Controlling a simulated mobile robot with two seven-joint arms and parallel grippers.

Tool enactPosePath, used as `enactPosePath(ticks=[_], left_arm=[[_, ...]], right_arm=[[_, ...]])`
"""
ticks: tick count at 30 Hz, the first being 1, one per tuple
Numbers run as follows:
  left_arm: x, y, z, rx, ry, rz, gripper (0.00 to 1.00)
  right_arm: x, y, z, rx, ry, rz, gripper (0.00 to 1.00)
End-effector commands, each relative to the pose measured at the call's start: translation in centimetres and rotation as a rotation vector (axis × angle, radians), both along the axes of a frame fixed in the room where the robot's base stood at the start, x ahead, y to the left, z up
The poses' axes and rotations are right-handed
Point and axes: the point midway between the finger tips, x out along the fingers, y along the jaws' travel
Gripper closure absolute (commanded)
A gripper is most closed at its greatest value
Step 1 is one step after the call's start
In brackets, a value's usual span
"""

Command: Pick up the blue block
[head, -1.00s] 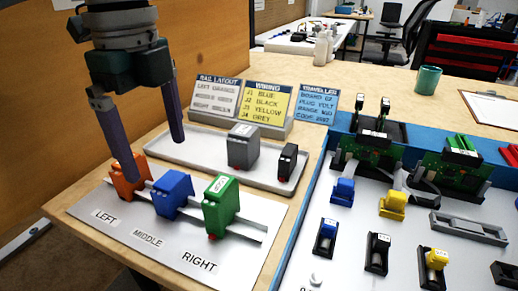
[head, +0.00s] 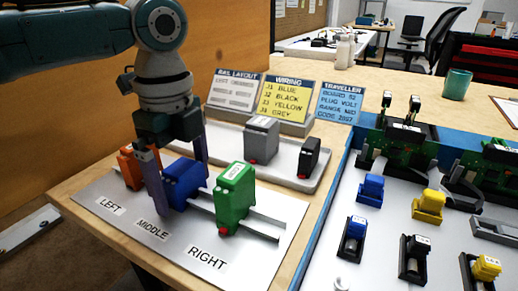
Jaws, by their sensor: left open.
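The blue block (head: 184,186) sits on the rail at the MIDDLE label, between an orange block (head: 131,167) on its left and a green block (head: 234,194) on its right. My left gripper (head: 181,185) points down over the blue block with its two long fingers apart, one at the block's left front and one at its right back. The fingers hide part of the blue block and part of the orange one. I cannot tell whether the fingers touch the blue block. My right gripper is not in view.
Behind the rail plate (head: 262,252), a tray (head: 282,182) holds a grey block (head: 262,140) and a small dark block (head: 308,157). Three signs stand behind it. On the right, a blue-edged board carries blue and yellow connectors and green circuit boards. A green cup (head: 456,84) stands at the back.

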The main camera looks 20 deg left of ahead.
Motion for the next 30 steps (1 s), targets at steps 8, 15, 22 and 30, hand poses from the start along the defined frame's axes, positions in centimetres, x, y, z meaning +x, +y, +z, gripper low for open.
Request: enactPosePath(ticks=[8,15,22,30], left_arm=[[0.00,-0.02,0.07,0.000,0.000,0.000,0.14],[0.00,-0.02,0.09,0.000,0.000,0.000,0.41],[0.00,-0.02,0.10,-0.001,0.000,0.000,0.66],[0.00,-0.02,0.12,-0.001,0.000,0.001,0.85]], right_arm=[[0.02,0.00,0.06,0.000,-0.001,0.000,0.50],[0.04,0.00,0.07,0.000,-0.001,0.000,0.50],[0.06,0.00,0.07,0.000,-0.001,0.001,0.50],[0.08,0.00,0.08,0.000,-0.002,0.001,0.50]])
